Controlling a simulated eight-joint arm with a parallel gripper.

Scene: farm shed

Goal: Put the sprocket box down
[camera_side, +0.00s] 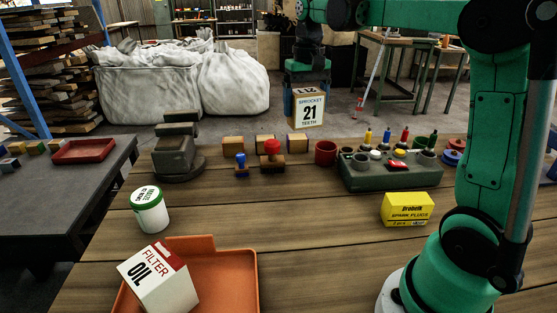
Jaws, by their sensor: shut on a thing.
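The sprocket box (309,110) is white and tan, with "SPROCKET 21 TEETH" on its front. It is upright in my gripper (306,88), whose blue fingers are shut on its sides. In the picture its bottom shows just above the far edge of the wooden table (300,215). I cannot tell whether it is over the table or beyond its edge.
Small wooden blocks (233,143), stamps (271,157) and a red cup (325,153) stand near the far edge. A green-grey holder (390,176), yellow spark plug box (408,209), white jar (149,209), orange tray (225,270) and oil filter box (158,277) are nearer. The table's middle is clear.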

